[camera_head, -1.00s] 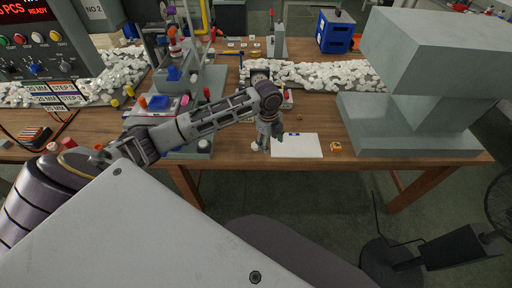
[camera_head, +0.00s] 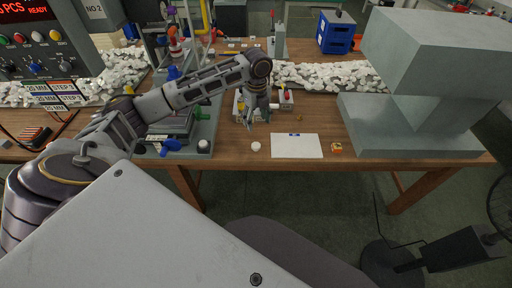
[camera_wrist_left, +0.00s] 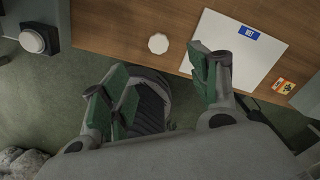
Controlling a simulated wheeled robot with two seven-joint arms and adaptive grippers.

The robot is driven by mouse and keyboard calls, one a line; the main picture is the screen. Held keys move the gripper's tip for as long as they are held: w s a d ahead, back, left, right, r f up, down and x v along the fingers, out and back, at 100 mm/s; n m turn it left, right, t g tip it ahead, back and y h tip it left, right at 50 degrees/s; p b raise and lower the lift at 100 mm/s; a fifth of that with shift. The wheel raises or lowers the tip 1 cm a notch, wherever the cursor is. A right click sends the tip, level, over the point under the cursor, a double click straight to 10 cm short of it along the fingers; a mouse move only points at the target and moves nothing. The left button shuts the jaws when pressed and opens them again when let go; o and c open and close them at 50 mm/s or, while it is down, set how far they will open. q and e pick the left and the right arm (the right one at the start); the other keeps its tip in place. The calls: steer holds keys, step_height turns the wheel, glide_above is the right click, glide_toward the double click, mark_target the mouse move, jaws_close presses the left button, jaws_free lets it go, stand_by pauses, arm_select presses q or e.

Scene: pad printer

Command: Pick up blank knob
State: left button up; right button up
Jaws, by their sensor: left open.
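The blank knob (camera_head: 256,146) is a small white round piece with a scalloped edge. It lies on the wooden table near the front edge, left of the white sheet, and also shows in the wrist view (camera_wrist_left: 158,43). My left gripper (camera_head: 257,122) is open and empty. It hangs above the table, farther back than the knob and apart from it. In the wrist view its two green-padded fingers (camera_wrist_left: 163,88) are spread wide, with the knob beyond them. My right gripper is not in view.
A white sheet (camera_head: 296,146) with a blue "WET" label lies right of the knob, with a small orange item (camera_head: 337,148) beside it. The printer base with a white button (camera_head: 204,146) stands left. A large grey block (camera_head: 410,125) stands right. Piles of white pieces (camera_head: 325,75) lie behind.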

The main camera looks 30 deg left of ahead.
arm_select(q)
glide_above(256, 145)
step_height(256, 145, down, 8)
steer(key=shift+d+r, duration=0.1)
steer(key=shift+w+f, duration=0.1)
steer(key=shift+f, duration=0.3)
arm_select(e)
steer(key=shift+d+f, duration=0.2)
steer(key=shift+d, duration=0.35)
arm_select(q)
steer(key=shift+a+f+b, duration=0.2)
steer(key=shift+f+b, duration=0.2)
steer(key=shift+f, duration=2.2)
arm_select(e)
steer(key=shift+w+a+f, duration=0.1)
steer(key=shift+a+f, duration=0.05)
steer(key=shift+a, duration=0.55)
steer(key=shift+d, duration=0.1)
